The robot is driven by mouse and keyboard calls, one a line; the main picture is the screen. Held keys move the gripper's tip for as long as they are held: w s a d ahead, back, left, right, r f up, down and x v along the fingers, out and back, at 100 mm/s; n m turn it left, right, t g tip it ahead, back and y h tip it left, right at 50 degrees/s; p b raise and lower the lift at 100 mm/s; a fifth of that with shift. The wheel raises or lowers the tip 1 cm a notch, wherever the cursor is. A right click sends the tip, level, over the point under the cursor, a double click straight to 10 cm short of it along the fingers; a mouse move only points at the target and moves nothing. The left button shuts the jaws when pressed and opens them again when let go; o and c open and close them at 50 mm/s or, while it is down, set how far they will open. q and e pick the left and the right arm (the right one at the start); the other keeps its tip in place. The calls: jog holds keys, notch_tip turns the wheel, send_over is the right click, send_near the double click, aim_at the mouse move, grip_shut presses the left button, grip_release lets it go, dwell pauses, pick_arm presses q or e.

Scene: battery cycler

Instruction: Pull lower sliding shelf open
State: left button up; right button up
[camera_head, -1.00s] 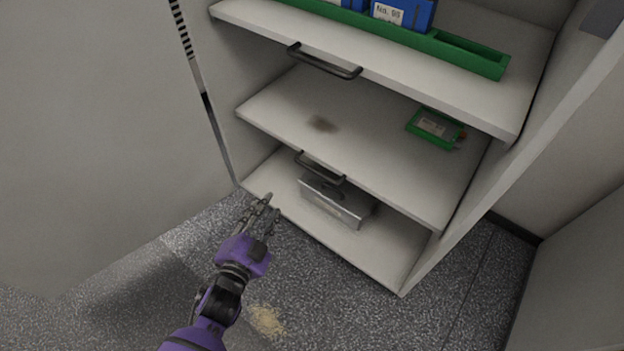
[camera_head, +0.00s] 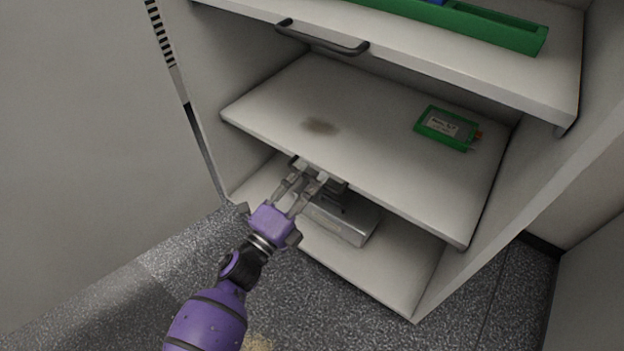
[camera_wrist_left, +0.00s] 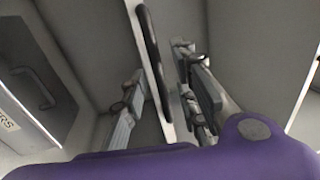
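The lower sliding shelf (camera_head: 375,135) is a pale board with a dark stain, below the upper shelf in the head view. Its front edge also shows in the left wrist view. My left gripper (camera_head: 311,171) is at this front edge, left of its middle, and hides most of the handle in the head view. In the left wrist view the black bar handle (camera_wrist_left: 152,55) runs between the parted fingers of my left gripper (camera_wrist_left: 160,95), with one finger on each side. The fingers look open around it; firm contact is not visible. My right gripper is not in view.
A green battery box (camera_head: 446,128) lies on the lower sliding shelf at the right. The upper shelf has a black handle (camera_head: 322,42) and a green tray (camera_head: 490,28). A silver box (camera_head: 350,222) stands on the cabinet bottom. Speckled floor (camera_head: 330,315) in front is clear.

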pick_arm(q)
jog(key=shift+w+d+r, duration=0.1)
jog(key=shift+w+d, duration=0.25)
jog(key=shift+w, duration=0.15)
grip_shut()
